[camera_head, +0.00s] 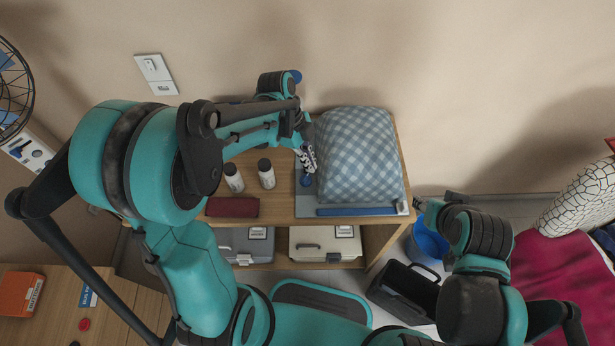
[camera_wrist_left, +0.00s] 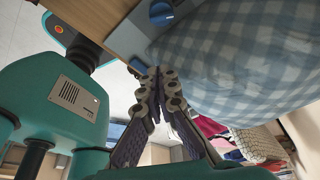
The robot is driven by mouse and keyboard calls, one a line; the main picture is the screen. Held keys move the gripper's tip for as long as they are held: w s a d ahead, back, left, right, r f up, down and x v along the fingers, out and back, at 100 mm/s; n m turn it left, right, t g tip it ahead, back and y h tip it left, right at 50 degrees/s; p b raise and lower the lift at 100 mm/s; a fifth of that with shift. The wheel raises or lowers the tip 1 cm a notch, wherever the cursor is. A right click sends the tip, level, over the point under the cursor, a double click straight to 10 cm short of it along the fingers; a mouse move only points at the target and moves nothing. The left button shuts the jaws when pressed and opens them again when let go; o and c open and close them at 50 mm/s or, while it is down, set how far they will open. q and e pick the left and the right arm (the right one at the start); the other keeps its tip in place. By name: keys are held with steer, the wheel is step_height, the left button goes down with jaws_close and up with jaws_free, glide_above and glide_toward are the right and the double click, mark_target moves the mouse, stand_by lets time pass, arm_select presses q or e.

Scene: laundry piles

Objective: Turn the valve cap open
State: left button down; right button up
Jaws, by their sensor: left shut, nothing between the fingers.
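A round blue knob, which looks like the valve cap (camera_head: 306,181), sits on a grey board (camera_head: 303,207) left of a checked pillow. My left gripper (camera_head: 309,166) is just above the knob in the head view, beside the pillow. Its fingers (camera_wrist_left: 155,76) are shut with nothing between them. Whether they touch the board cannot be told. My right arm is at the lower right; its fingers are not clearly seen.
The blue-checked pillow (camera_head: 358,157) bulges close to the left gripper. A blue bar (camera_head: 356,211) lies along the board's front. Cases (camera_head: 325,244) stand below.

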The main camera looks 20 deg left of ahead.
mark_target(306, 180)
arm_select(q)
steer(key=b+x, duration=0.4)
steer(key=x, duration=0.6)
steer(key=a, duration=0.1)
steer(key=w+a+b, duration=0.1)
steer(key=a, duration=0.1)
steer(key=shift+a, duration=0.4)
arm_select(e)
steer(key=shift+f, duration=2.55)
